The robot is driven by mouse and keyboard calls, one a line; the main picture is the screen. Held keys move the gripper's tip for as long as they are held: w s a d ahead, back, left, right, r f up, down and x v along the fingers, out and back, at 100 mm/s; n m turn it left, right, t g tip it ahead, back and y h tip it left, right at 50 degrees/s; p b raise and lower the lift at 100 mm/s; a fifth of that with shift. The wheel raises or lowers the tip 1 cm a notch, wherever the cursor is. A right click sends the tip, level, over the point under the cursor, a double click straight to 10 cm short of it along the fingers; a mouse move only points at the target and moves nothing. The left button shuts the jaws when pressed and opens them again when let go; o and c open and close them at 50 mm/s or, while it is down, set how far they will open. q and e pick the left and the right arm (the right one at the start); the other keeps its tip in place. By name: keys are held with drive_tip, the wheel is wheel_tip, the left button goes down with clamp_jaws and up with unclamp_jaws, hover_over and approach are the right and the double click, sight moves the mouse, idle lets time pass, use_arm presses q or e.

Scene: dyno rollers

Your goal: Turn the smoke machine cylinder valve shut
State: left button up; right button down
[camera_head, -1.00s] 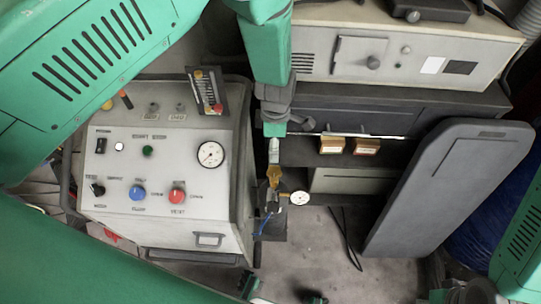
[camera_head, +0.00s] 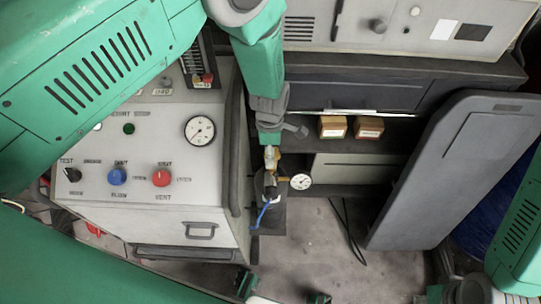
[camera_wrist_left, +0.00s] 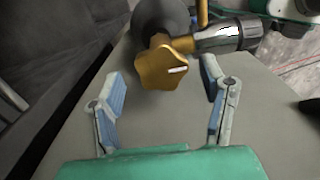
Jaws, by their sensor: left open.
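The brass star-shaped valve knob (camera_wrist_left: 165,63) sits on the cylinder's dark neck in the left wrist view, with a metal fitting (camera_wrist_left: 228,37) to its right. My left gripper (camera_wrist_left: 163,84) is open, one finger on each side of the knob's near edge. A gap shows between the knob and the left finger; the right finger is closer, and I cannot tell if it touches. In the head view my left gripper (camera_head: 271,152) points down over the dark cylinder (camera_head: 268,186), hiding much of the valve. A small round gauge (camera_head: 300,181) is beside it.
A control panel (camera_head: 150,205) with knobs and a large dial stands left of the cylinder. A dark shelf with two small boxes (camera_head: 333,127) is behind it. A grey panel (camera_head: 450,170) leans at the right. A blue hose (camera_head: 262,214) hangs by the cylinder. Floor is open in front.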

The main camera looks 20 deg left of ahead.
use_arm(q)
drive_tip(key=shift+d, duration=0.5)
drive_tip(key=c, duration=1.2)
drive_tip(key=shift+o, duration=0.4)
drive_tip(key=shift+a, duration=0.25)
drive_tip(key=shift+f+m, duration=0.1)
drive_tip(key=shift+m, duration=0.3)
drive_tip(key=m, duration=0.4)
drive_tip(key=shift+a+b, duration=0.1)
drive_tip(key=shift+b, duration=0.2)
drive_tip(key=shift+c, duration=0.2)
drive_tip(key=m, duration=0.4)
drive_tip(key=shift+w+m, duration=0.1)
drive_tip(key=shift+m, duration=0.6)
